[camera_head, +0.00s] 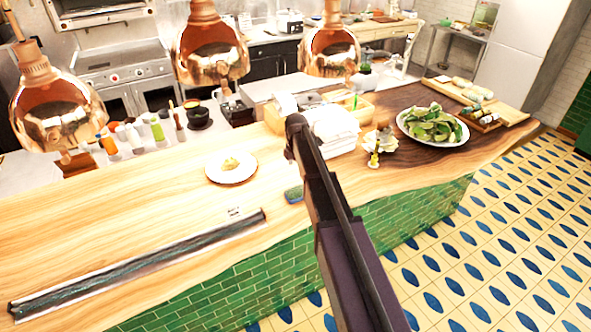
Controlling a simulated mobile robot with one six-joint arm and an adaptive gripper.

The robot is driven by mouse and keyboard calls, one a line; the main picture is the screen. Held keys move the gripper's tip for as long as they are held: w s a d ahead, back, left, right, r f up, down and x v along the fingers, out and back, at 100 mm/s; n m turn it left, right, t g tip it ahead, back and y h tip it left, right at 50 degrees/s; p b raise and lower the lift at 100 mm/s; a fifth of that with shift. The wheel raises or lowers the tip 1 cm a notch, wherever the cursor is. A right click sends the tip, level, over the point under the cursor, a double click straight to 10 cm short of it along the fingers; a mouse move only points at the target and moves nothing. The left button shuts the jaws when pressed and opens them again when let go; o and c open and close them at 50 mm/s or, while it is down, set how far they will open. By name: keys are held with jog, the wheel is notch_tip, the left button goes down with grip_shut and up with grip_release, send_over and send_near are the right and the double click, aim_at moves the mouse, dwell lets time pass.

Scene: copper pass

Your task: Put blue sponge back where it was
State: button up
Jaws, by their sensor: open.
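A small blue sponge (293,195), with a greenish top, lies on the wooden counter (150,215) close to its front edge. It sits just left of my dark arm, which rises from the bottom of the picture across the counter front. The arm's far end shows beside a stack of white cloths. I cannot make out any gripper fingers, and nothing is seen held.
A white plate with food (231,167) lies left of the sponge. White folded cloths (335,130), a small flower vase (375,148) and a plate of greens (432,127) stand to the right. A long dark strip (140,268) lies at front left. Copper lamps (212,50) hang above.

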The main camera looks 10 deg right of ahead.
dwell(0.7)
jog(key=s+m, duration=2.1)
jog(key=s, duration=0.8)
jog(key=shift+d+m, duration=0.15)
jog(key=shift+m, duration=0.15)
notch_tip(320, 180, down, 11)
jog(key=b, duration=1.1)
jog(key=shift+f, duration=0.2)
